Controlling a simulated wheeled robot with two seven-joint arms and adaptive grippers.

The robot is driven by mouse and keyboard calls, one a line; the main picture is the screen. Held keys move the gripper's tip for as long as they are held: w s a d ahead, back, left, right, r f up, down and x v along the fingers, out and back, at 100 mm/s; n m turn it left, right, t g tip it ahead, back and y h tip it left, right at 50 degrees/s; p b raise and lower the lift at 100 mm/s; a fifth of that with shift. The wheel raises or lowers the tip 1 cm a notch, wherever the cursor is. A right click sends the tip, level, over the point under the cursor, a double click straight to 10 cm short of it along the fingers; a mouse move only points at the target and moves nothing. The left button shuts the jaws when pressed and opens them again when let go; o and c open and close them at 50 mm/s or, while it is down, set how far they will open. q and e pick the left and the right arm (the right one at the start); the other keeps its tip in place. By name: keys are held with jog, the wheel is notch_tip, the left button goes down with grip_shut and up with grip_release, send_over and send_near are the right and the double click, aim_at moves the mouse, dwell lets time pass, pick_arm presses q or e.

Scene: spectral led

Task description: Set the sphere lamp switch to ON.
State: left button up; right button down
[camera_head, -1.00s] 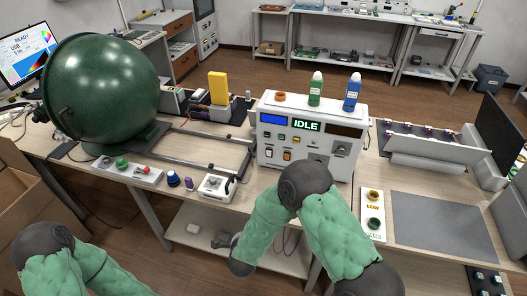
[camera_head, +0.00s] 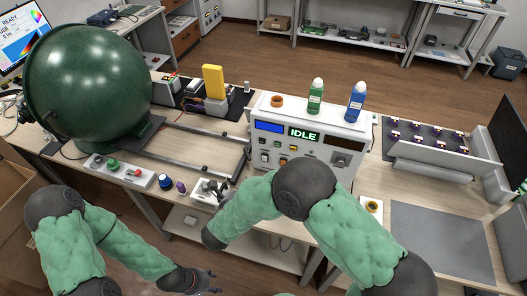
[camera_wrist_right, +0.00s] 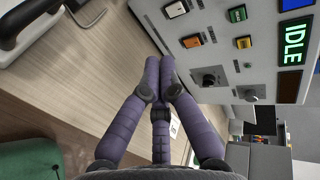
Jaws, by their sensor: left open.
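The white control box (camera_head: 318,124) shows IDLE and carries small switches and knobs. In the right wrist view its front has a white rocker switch (camera_wrist_right: 176,10), orange switches (camera_wrist_right: 191,41) and a dark knob (camera_wrist_right: 208,80). I cannot read which is the sphere lamp switch. The large green sphere (camera_head: 85,75) stands at left. My right gripper (camera_wrist_right: 160,68) has its purple fingers together, empty, in front of the box's lower left, apart from the switches. In the head view its dark fingers (camera_head: 214,187) show near the white device. My left gripper (camera_head: 212,283) is open and empty, low before the table.
A strip with green and red buttons (camera_head: 122,171), a blue knob (camera_head: 166,181) and a small white device (camera_head: 203,193) line the front edge. Green (camera_head: 316,97) and blue (camera_head: 355,102) bottles stand on the box. The grey mat (camera_head: 440,240) is clear.

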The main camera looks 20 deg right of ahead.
jog(key=b, duration=0.3)
send_near(262, 157)
jog(key=w+d+f, duration=0.1)
jog(key=w+f, duration=0.1)
jog(key=w+d+f, duration=0.1)
jog(key=f, duration=0.1)
jog(key=shift+w+d, duration=0.25)
jog(key=shift+w, duration=0.15)
jog(key=shift+w+d+r+b, duration=0.15)
jog(key=shift+w+d+b, duration=0.15)
jog(key=shift+w, duration=0.25)
jog(key=g+p, duration=0.1)
jog(key=p, duration=0.1)
jog(key=w+r+g+y+p, duration=0.1)
jog(key=p, duration=0.2)
jog(key=shift+d+r, duration=0.15)
jog(key=shift+d, duration=0.25)
jog(key=shift+w+p, duration=0.15)
jog(key=shift+p, duration=0.5)
jog(key=shift+r, duration=0.1)
